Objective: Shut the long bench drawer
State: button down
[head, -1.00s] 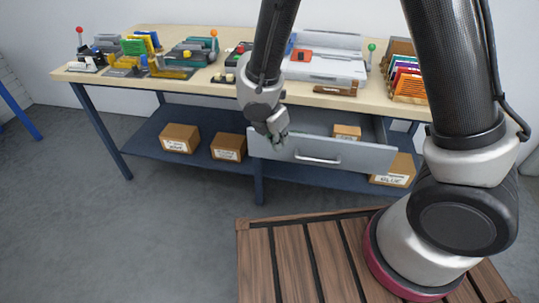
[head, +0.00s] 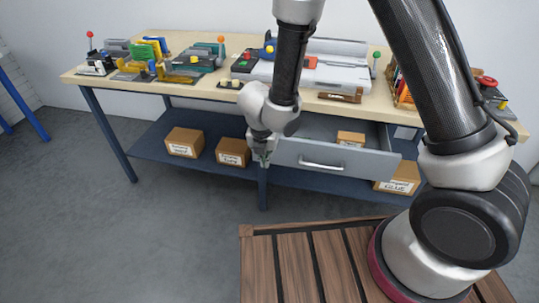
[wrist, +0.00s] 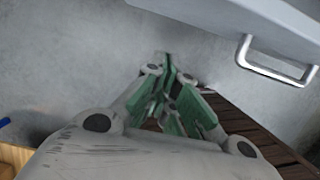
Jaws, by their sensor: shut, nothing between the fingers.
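The long grey bench drawer (head: 345,160) is pulled out below the bench top, and a small cardboard box (head: 350,138) sits inside it. Its front carries a silver bar handle (head: 320,166). My gripper (head: 262,162) is at the left end of the drawer front, pointing down, with its fingers shut and empty. In the wrist view the green-padded fingers (wrist: 172,75) are together, and the drawer handle (wrist: 275,65) is to their right, apart from them. The drawer front (wrist: 230,15) runs along the top right. I cannot tell whether my gripper touches the drawer.
The bench top (head: 200,88) holds binding machines and several tools. Cardboard boxes (head: 185,142) stand on the blue lower shelf (head: 150,147). A blue bench leg (head: 262,190) is just below my gripper. The floor (head: 80,215) at left is clear.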

jog(key=w+f, duration=0.1)
jog(key=w+d+f, duration=0.1)
jog(key=w, duration=0.1)
jog(key=w+f, duration=0.1)
jog(key=shift+w+d+f, duration=0.25)
jog(key=shift+d, duration=0.05)
jog(key=shift+w, duration=0.1)
dwell(0.4)
